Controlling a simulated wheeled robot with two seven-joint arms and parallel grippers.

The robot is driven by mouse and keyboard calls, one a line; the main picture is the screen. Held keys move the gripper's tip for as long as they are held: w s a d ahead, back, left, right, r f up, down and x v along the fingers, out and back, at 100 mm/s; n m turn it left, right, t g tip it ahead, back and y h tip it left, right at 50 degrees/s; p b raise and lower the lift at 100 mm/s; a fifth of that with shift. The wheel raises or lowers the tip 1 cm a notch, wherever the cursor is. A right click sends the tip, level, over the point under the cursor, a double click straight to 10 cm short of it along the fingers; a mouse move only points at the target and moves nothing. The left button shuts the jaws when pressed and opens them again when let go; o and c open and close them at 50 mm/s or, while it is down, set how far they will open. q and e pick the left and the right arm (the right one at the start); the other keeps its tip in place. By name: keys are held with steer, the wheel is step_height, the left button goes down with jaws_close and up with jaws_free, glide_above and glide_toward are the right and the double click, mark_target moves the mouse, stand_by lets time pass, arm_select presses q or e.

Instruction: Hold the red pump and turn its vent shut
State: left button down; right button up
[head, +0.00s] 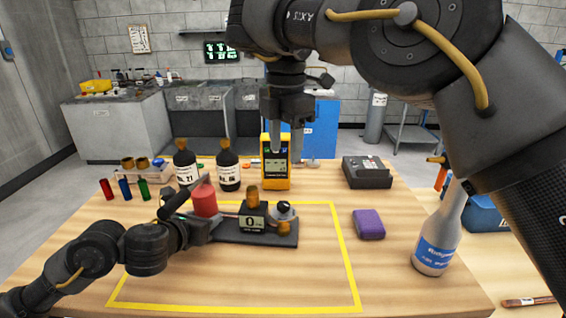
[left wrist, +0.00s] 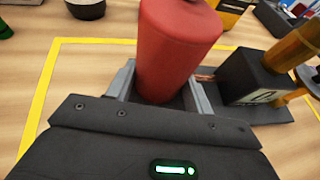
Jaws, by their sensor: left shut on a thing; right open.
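The red pump (head: 204,200) is an upright red cylinder at the left end of a dark base plate (head: 270,240). My left gripper (head: 207,216) is shut around the pump low on its body. In the left wrist view the pump (left wrist: 178,45) stands between the two grey fingers. A dark block with a "0" display (head: 252,222) and a copper fitting on top sits to the pump's right. A round black-and-white knob (head: 284,210) is beyond it; I cannot tell whether this is the vent. My right gripper (head: 285,148) is open and empty, high above the plate.
Two dark bottles (head: 228,170) and a yellow meter (head: 276,165) stand behind the plate. A purple sponge (head: 368,224), a blue-labelled bottle (head: 437,245) and a grey device (head: 367,172) are to the right. The taped area's front (head: 230,285) is clear.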

mark_target(283, 204)
step_height(283, 204, down, 13)
steer(key=n, duration=1.1)
steer(key=shift+s+a+r, duration=0.1)
steer(key=shift+a, duration=0.05)
steer(key=c, duration=1)
